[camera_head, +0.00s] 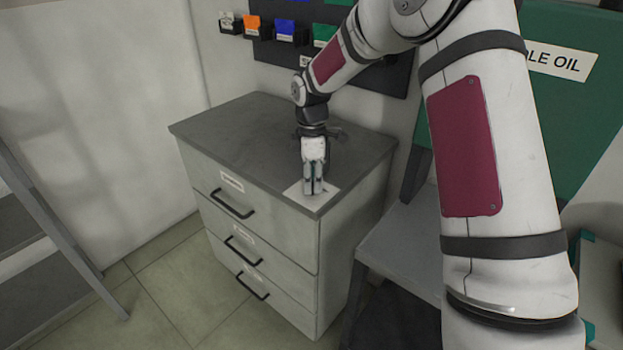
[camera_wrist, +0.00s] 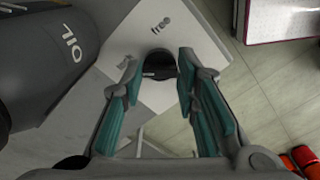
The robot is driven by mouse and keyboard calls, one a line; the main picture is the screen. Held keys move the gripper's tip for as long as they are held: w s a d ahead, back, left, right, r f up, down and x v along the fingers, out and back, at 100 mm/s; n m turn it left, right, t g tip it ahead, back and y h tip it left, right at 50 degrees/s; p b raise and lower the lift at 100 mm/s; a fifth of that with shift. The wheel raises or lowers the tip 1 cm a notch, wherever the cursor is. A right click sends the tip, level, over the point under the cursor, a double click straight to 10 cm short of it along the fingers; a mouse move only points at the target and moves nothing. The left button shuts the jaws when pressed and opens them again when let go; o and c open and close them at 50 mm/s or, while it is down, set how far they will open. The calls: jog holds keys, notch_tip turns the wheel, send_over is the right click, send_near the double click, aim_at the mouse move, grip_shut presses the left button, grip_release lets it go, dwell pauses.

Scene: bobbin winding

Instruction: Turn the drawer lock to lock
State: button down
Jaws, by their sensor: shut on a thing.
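The drawer lock is a dark round knob (camera_wrist: 160,66) on a white plate (camera_wrist: 190,32) in the wrist view. The plate bears the word "free" beyond the knob and another word, partly hidden by a finger, to the left. In the head view the plate (camera_head: 328,196) lies on the cabinet top (camera_head: 235,135) at its front right corner. My gripper (camera_head: 313,190) points down onto it and hides the knob there. In the wrist view my gripper's teal-padded fingers stand on either side of the knob, shut on it. Exact finger contact is hard to see.
The grey cabinet has three drawers with black handles, all flush; the top handle (camera_head: 232,204) is nearest my gripper. Coloured bins (camera_head: 285,32) hang on the wall behind. A grey shelf frame (camera_head: 60,232) stands left. A green panel (camera_head: 585,110) stands right.

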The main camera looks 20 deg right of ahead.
jog(key=c, duration=1.2)
grip_release()
jog(key=shift+c, duration=0.2)
notch_tip(320, 180, up, 12)
